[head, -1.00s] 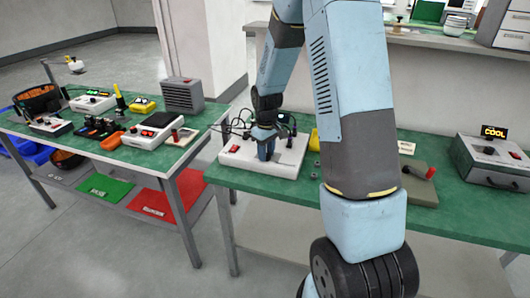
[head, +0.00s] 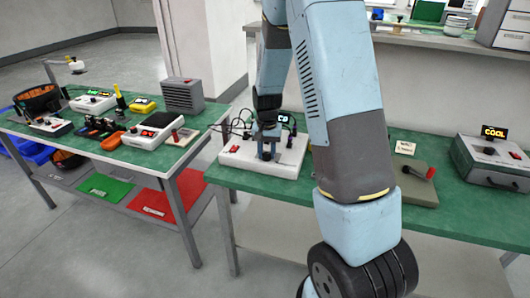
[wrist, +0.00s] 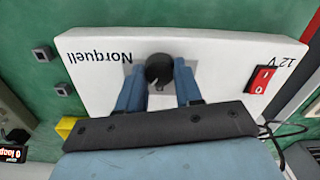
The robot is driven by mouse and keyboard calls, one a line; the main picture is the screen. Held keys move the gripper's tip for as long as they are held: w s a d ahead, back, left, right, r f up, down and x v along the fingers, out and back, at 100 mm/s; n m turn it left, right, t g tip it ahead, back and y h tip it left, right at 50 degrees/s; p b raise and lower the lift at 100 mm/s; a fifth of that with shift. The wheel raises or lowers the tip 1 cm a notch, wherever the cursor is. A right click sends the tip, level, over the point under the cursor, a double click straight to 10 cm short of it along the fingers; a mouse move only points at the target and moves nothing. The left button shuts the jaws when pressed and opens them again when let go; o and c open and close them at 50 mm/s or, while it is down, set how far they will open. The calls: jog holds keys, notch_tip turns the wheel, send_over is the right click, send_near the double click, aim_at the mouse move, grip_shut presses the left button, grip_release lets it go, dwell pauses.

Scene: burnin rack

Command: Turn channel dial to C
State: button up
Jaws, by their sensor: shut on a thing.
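A white power unit (head: 285,158) marked "Norquell" sits on the green bench. It also shows in the wrist view (wrist: 225,52), upside down. Its round black dial (wrist: 159,70) has a notch in its edge. My gripper (wrist: 158,76) has one blue finger on each side of the dial and is shut on it. In the head view my gripper (head: 267,150) points down onto the unit and hides the dial. A small dark display (head: 284,118) behind the gripper shows pale characters, perhaps "C0". The dial's position marks are not visible.
A red rocker switch (wrist: 262,80) marked 12 V is on the same unit, with black cables nearby. Two small dark square pieces (wrist: 42,53) lie on the bench beside it. A grey box with a "COOL" display (head: 493,131) stands at the far right.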

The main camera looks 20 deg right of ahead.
aim_at(266, 154)
jog(key=shift+w+r+m, duration=0.1)
jog(key=shift+w+m, duration=0.05)
jog(key=shift+m, duration=0.95)
jog(key=shift+a, duration=0.1)
jog(key=o, duration=1)
jog(key=shift+o, duration=0.2)
notch_tip(266, 154, up, 14)
jog(key=shift+f, duration=0.2)
